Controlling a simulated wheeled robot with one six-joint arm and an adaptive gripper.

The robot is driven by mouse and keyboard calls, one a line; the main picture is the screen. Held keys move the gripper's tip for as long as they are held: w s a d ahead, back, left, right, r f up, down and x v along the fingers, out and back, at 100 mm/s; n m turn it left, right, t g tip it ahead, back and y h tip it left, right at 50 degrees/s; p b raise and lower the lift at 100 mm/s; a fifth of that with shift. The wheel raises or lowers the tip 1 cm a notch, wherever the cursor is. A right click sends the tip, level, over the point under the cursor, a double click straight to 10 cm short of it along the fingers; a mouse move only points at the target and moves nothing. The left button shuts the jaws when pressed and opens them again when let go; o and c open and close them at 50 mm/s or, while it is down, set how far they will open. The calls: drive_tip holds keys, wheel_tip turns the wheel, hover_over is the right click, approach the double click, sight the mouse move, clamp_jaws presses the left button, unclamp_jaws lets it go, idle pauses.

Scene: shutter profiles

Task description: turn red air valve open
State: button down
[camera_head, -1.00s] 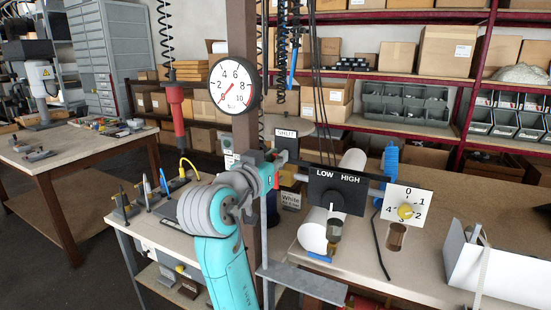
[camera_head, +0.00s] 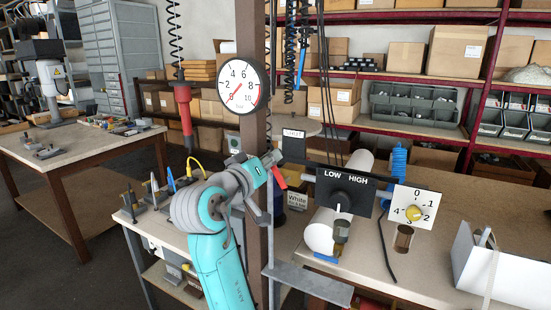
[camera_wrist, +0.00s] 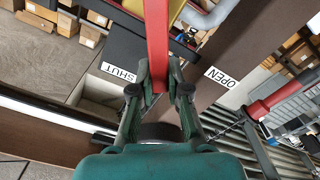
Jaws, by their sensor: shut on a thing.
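The red air valve handle (camera_head: 279,178) is at the brown post in the head view, slanting down to the right beside my gripper (camera_head: 268,162). In the wrist view it is a long red bar (camera_wrist: 157,45) running down from the top edge between the fingertips. My gripper (camera_wrist: 159,82) is shut on this bar. A SHUT label (camera_wrist: 118,72) lies left of the bar and an OPEN label (camera_wrist: 220,77) lies right of it. The SHUT label also shows in the head view (camera_head: 293,133). The valve body is mostly hidden by my arm.
A round pressure gauge (camera_head: 242,84) is on the brown post (camera_head: 251,30) above my gripper. A black LOW/HIGH panel (camera_head: 343,192) and a white numbered dial plate (camera_head: 410,207) stand to the right. A red hanging tool (camera_head: 184,112) is to the left.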

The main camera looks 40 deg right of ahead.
wheel_tip(320, 180, down, 6)
drive_tip(key=w+a+n, duration=0.1)
drive_tip(key=w+n, duration=0.2)
drive_tip(key=n, duration=0.8)
drive_tip(key=shift+r+n, duration=0.2)
drive_tip(key=shift+n, duration=0.2)
drive_tip(key=c, duration=1.1)
unclamp_jaws()
drive_tip(key=shift+s, duration=0.1)
drive_tip(key=v, duration=1.2)
